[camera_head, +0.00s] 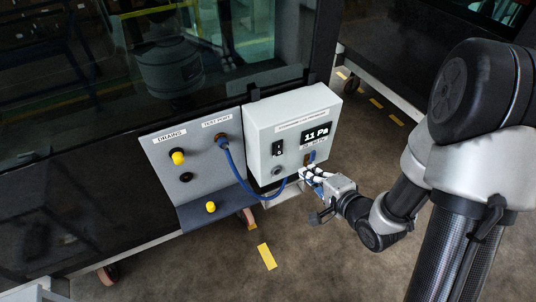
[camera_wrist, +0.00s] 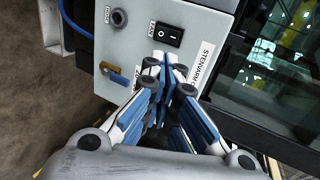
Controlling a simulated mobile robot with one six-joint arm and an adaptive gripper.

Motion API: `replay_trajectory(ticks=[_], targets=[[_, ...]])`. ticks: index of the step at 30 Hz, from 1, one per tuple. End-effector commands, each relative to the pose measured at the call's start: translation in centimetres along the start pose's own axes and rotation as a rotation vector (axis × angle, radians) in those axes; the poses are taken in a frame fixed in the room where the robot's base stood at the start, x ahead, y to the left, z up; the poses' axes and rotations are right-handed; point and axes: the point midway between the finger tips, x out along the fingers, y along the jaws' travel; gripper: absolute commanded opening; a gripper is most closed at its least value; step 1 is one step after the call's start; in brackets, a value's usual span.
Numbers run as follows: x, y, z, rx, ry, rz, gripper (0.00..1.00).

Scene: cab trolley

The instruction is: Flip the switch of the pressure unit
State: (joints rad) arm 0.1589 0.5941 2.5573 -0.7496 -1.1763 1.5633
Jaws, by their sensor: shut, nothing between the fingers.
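The pressure unit (camera_head: 265,125) is a pale grey box on the dark cab side, with a display (camera_head: 317,133) reading 11 Pa. Its black rocker switch (camera_head: 278,148) is on the front; the wrist view shows the switch (camera_wrist: 168,36) with O and I marks. I cannot tell which side is pressed. My gripper (camera_head: 304,173) is at the lower right of the unit's front. In the wrist view my gripper (camera_wrist: 166,63) is shut and empty, its blue-and-white fingers pointing toward the panel with tips just below the switch in the picture. Contact with the panel cannot be told.
A blue-handled brass valve (camera_wrist: 116,76) and a round hose port (camera_wrist: 119,17) are close to the fingers. A blue hose (camera_head: 234,167) loops from the test port panel (camera_head: 160,172) toward the unit. Open floor lies below.

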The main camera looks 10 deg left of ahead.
Motion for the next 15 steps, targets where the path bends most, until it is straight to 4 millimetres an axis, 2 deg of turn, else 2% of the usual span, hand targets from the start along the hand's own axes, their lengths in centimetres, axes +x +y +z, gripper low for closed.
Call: replay_trajectory(ticks=[10, 15], targets=[[0.2, 0.0, 0.0, -0.001, -0.001, -0.001, 0.0], [1.4, 0.3, 0.0, -0.004, -0.002, -0.002, 0.0]])
